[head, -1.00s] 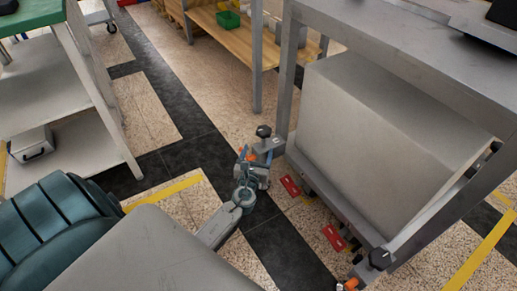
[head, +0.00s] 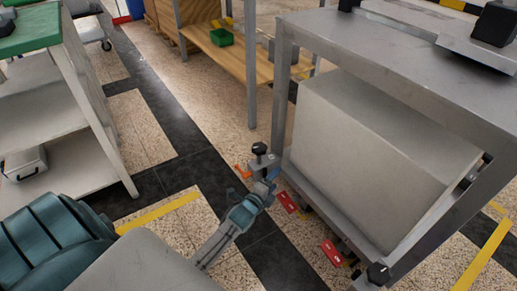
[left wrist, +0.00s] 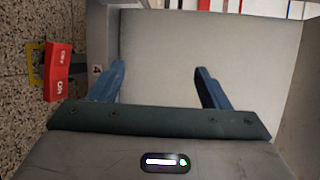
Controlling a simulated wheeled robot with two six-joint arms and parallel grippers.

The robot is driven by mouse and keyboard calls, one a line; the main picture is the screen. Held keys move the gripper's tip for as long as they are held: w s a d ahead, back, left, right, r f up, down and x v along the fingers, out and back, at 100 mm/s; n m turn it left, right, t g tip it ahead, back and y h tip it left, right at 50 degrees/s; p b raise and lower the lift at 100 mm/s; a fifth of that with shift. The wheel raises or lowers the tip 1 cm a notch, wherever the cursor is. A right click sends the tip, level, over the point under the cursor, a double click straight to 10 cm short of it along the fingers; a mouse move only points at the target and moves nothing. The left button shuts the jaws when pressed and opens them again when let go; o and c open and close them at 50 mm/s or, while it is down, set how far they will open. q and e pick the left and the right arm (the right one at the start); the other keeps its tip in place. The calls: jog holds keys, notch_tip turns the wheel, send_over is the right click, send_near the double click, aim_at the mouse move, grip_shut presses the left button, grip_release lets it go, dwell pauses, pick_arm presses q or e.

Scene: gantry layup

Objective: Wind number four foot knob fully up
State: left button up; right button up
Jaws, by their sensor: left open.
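A black foot knob (head: 260,149) stands on a bracket at the near-left leg of the grey metal frame. A second black knob (head: 378,273) is at the frame's lower front corner; I cannot read a number on either. My left gripper (head: 268,186) is low, just below and beside the first knob, pointing toward the frame. In the left wrist view it (left wrist: 160,78) is open, with two blue fingers apart and nothing between them but the pale block behind. No knob is seen between the fingers. My right gripper is not in view.
Red foot pedals (head: 286,201) (head: 332,252) sit along the frame's base; one red piece marked ON and OFF (left wrist: 59,72) is left of the fingers. A large pale block (head: 375,150) fills the frame. A shelf cart (head: 75,120) stands left; the floor between is clear.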

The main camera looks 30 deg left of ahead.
pick_arm(q)
notch_tip(320, 180, up, 3)
jog(key=a+n+t+y, duration=0.1)
jog(key=n+t, duration=0.1)
jog(key=n, duration=0.8)
jog(key=n+g+y+p, duration=0.15)
jog(key=n+y, duration=0.45)
jog(key=n, duration=0.7)
send_near(258, 154)
jog(key=w, duration=0.2)
jog(key=shift+g, duration=0.25)
jog(key=b+x, duration=0.1)
jog(key=x, duration=0.2)
jog(key=b+x, duration=0.2)
jog(key=x, duration=0.1)
jog(key=b+x, duration=0.1)
jog(key=x, duration=0.3)
jog(key=shift+s+a+r, duration=0.15)
jog(key=shift+s+a, duration=0.05)
jog(key=shift+a, duration=0.15)
jog(key=shift+w+a+b, duration=0.15)
jog(key=shift+w+b, duration=0.2)
jog(key=shift+r, duration=0.1)
jog(key=shift+c, duration=0.2)
jog(key=c, duration=0.9)
jog(key=shift+c, duration=0.2)
